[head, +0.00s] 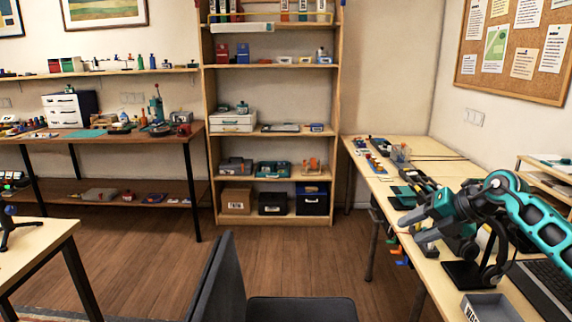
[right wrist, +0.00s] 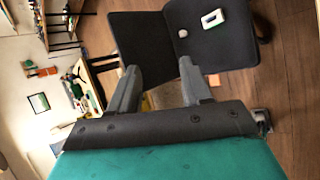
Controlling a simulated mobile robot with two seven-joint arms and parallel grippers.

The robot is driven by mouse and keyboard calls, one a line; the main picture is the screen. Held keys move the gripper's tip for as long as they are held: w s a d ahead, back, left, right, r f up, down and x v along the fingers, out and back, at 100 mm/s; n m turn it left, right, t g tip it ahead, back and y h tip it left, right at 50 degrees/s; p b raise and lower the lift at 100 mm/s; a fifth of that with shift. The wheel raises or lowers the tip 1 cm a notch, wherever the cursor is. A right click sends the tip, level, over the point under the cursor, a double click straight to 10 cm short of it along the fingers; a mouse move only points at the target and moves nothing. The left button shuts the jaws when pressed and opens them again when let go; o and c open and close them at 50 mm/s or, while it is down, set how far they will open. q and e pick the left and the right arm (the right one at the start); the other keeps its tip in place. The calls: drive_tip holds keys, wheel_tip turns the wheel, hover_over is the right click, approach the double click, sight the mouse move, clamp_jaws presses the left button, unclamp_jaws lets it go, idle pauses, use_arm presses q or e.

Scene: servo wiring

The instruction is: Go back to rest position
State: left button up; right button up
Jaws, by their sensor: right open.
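My right arm comes in from the right in the head view, teal and black. Its gripper (head: 409,229) hangs above the front part of the right-hand workbench (head: 440,262), pointing left. In the right wrist view the two grey fingers of the right gripper (right wrist: 158,72) stand apart with nothing between them. Beyond them are a dark chair and the floor. My left gripper is in neither view.
A dark chair (head: 300,308) stands at the front middle. A stocked shelf (head: 271,222) stands at the back.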

drive_tip(key=s+a+f+m+t+y, duration=0.3)
drive_tip(key=s+a+f+y, duration=0.1)
drive_tip(key=a, duration=0.5)
drive_tip(key=s+a+f+m+t+y, duration=0.2)
drive_tip(key=s+a+f+m+y, duration=0.15)
drive_tip(key=a, duration=0.65)
drive_tip(key=s+d+f+m+g+h, duration=0.1)
drive_tip(key=s+d+f+m+h, duration=0.1)
drive_tip(key=s+f+m+h, duration=0.9)
drive_tip(key=s+f+m, duration=0.8)
drive_tip(key=s+m, duration=0.2)
drive_tip(key=s, duration=0.1)
drive_tip(key=shift+d+f+m+h, duration=0.25)
drive_tip(key=shift+d+m+h, duration=0.1)
drive_tip(key=shift+d, duration=0.05)
drive_tip(key=shift+w, duration=0.1)
